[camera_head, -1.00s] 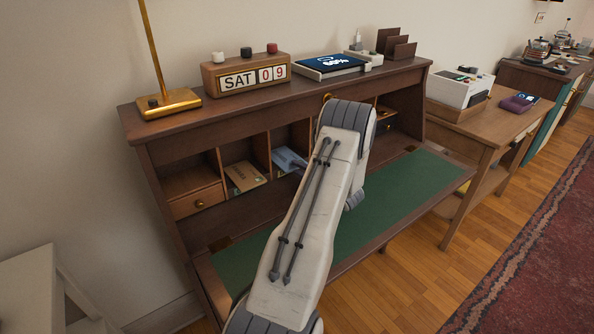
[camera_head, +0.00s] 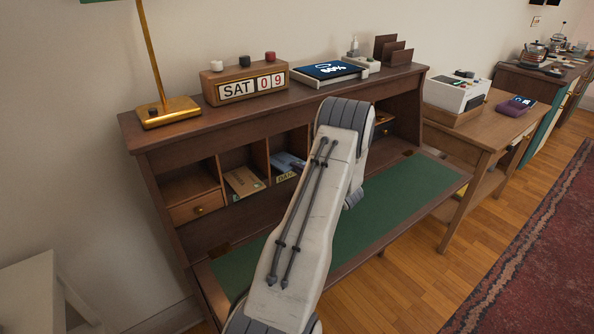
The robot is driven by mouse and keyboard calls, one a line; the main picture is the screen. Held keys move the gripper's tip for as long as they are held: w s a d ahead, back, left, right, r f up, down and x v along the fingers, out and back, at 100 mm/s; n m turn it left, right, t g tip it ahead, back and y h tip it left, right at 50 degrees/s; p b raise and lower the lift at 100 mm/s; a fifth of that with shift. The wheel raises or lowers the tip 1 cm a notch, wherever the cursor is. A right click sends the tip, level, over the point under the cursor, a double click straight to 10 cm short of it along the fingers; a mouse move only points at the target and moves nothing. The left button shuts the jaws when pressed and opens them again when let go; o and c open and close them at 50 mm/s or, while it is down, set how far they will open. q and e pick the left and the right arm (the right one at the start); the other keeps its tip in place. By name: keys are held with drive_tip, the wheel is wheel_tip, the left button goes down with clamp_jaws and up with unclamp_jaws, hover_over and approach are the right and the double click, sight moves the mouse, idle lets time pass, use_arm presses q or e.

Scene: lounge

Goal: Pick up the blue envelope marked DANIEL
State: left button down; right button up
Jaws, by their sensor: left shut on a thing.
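The blue envelope (camera_head: 288,162) is in a cubby of the wooden desk, with part of its name label, "DAN", showing at the front. Its right side is hidden by my left arm. My left gripper (camera_head: 301,166) is mostly hidden behind my own forearm at the envelope's right side, and it is shut on the envelope. A tan envelope or card (camera_head: 243,181) lies in the cubby to the left. My right gripper is not in view.
The desk's green writing surface (camera_head: 400,196) is folded down and clear. On the desk top stand a brass lamp (camera_head: 168,109), a date block (camera_head: 246,83) and a tablet (camera_head: 329,71). A side table (camera_head: 486,133) is to the right.

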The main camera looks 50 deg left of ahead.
use_arm(q)
drive_tip(key=r+p+v, duration=0.2)
drive_tip(key=p+v, duration=0.1)
drive_tip(key=v, duration=1.1)
drive_tip(key=shift+r, duration=0.2)
